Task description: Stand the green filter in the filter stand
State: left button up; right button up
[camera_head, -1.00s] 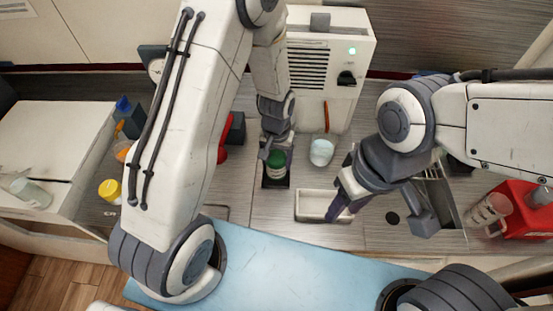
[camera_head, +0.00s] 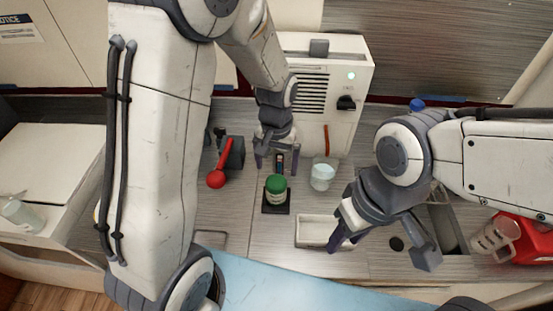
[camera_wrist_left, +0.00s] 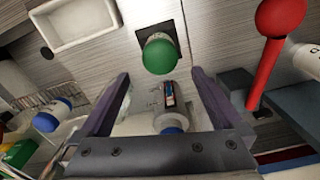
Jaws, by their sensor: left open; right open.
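The green filter (camera_head: 276,187) is a short cylinder with a green top and pale lower part. It stands upright on the black square filter stand (camera_head: 284,209); how its base sits in the stand is hidden. In the left wrist view the filter (camera_wrist_left: 160,56) is just ahead of the fingertips, over the dark stand (camera_wrist_left: 172,29). My left gripper (camera_head: 276,162) is open, behind the filter on the machine side, and apart from it. Its two fingers (camera_wrist_left: 160,77) are spread with a gap between them. My right gripper (camera_head: 338,228) is open and empty over the white tray.
The white tray (camera_head: 312,231) lies right of the stand. A pale cup (camera_head: 322,174) stands behind it, before the white machine (camera_head: 318,90). A red-ended lever (camera_head: 216,179) is left of the stand. A red container (camera_head: 525,238) is far right.

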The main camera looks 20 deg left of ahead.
pick_arm(q)
notch_tip(320, 180, up, 2)
jog(key=shift+r, duration=0.1)
jog(key=s+d+r+m, duration=0.3)
jog(key=s+d+r, duration=0.1)
jog(key=s, duration=0.6)
jog(key=s+d+r+m+h, duration=0.1)
jog(key=s+d+r+m, duration=0.2)
jog(key=s, duration=0.7)
jog(key=shift+s+d+r+m, duration=0.2)
jog(key=shift+d+r+m, duration=0.2)
jog(key=shift+m, duration=0.3)
